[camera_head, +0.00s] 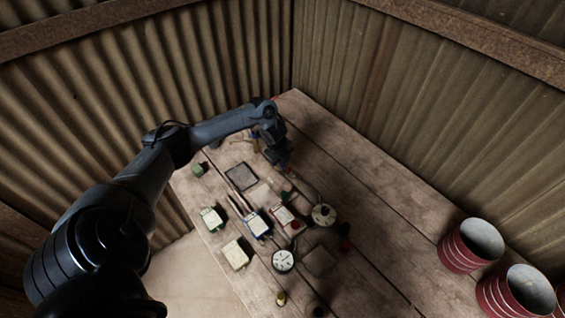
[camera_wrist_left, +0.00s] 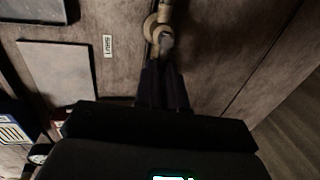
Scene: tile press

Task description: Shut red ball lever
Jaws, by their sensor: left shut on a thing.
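A small label reading SHUT (camera_wrist_left: 108,46) lies to the left of the fitting. My right gripper is not in view.
Several tiles, trays and round dials crowd the table (camera_head: 375,195) in front of the gripper, including a dark square tray (camera_head: 241,177) and a white dial (camera_head: 283,261). Corrugated walls close the far sides.

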